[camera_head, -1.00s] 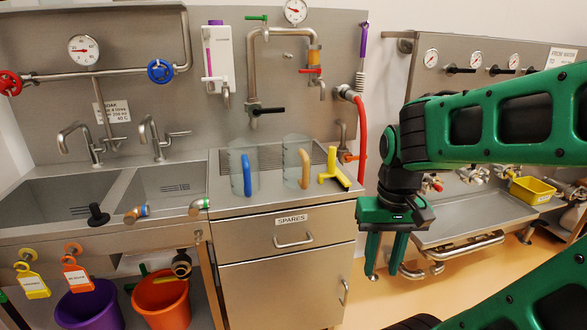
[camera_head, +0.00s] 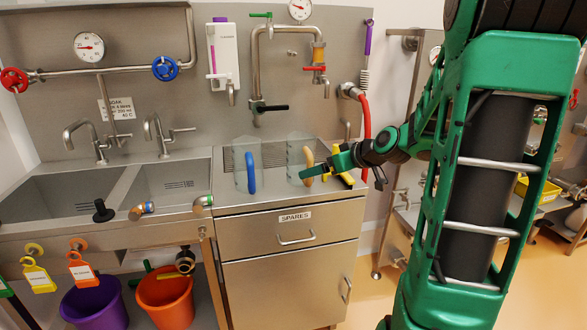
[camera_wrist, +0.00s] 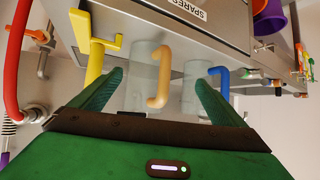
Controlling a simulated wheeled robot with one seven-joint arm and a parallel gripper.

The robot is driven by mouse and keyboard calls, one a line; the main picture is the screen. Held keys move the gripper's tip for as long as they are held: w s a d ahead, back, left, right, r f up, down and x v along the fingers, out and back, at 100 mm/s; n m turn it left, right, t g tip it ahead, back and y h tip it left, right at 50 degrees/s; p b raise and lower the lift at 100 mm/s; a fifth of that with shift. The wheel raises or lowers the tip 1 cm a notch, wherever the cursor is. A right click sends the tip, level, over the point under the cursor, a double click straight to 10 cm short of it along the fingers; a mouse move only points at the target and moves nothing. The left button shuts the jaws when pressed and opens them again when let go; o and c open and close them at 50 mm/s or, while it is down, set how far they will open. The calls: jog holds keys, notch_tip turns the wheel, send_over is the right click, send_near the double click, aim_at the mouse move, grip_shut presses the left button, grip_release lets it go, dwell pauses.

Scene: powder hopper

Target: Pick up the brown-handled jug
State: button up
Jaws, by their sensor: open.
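The brown-handled jug (camera_head: 296,158) stands on the steel worktop above the drawer. It is clear, with a tan handle on its right side. In the wrist view its handle (camera_wrist: 164,78) lies ahead, between the finger lines. My gripper (camera_head: 303,174) is open and level, reaching in from the right beside the jug; its fingers overlap the lower handle in the head view. In the wrist view the open fingers (camera_wrist: 158,82) have nothing visible held between them. Whether they touch the jug cannot be told.
A clear jug with a blue handle (camera_head: 251,173) stands close on the left. A red hose (camera_head: 366,130) hangs at the worktop's right end. Sinks (camera_head: 170,185) are further left.

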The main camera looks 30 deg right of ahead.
aim_at(303, 164)
jog(key=w+d+t, duration=0.1)
jog(key=w+t, duration=0.1)
jog(key=w, duration=1.1)
jog(key=shift+d+f, duration=0.15)
jog(key=shift+f, duration=0.25)
jog(key=c, duration=1.2)
jog(key=shift+c, duration=0.2)
